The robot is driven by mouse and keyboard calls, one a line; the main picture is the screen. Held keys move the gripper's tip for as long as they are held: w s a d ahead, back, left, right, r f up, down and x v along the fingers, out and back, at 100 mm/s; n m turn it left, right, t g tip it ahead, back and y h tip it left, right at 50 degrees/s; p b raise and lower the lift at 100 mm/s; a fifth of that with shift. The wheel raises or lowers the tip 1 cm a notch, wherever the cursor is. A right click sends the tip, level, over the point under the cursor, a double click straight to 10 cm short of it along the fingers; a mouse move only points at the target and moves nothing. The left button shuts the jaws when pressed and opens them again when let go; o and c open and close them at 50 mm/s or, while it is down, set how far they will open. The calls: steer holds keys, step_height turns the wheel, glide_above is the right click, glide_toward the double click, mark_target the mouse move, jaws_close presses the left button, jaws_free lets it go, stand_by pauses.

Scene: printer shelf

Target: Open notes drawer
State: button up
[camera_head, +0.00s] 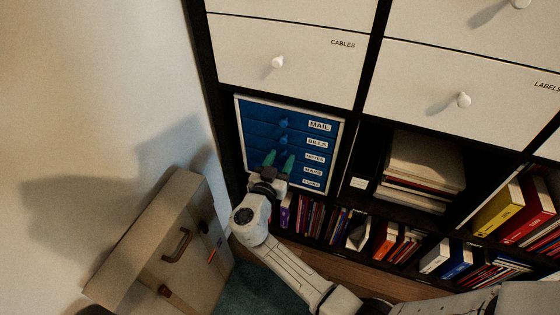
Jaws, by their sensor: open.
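A small blue drawer unit (290,138) in a pale frame sits in a shelf compartment at the centre left. Its stacked drawers carry white labels, from the top MAIL, BILLS, NOTES, and more below. The notes drawer (297,151) is the third one down and looks closed. Small blue knobs show on the upper drawers; the notes knob is hard to make out behind my fingers. My gripper (278,159) has green fingertips, held apart in front of the unit at about the height of the notes drawer. Nothing shows between the fingers. Whether they touch the knob cannot be told.
White drawers marked CABLES (295,55) and LABELS (470,95) with round knobs are above. A paper stack (420,170) is to the right, with books and binders below. A beige case (165,250) stands at the lower left against the wall.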

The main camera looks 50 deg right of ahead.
jaws_close()
stand_by(0.4)
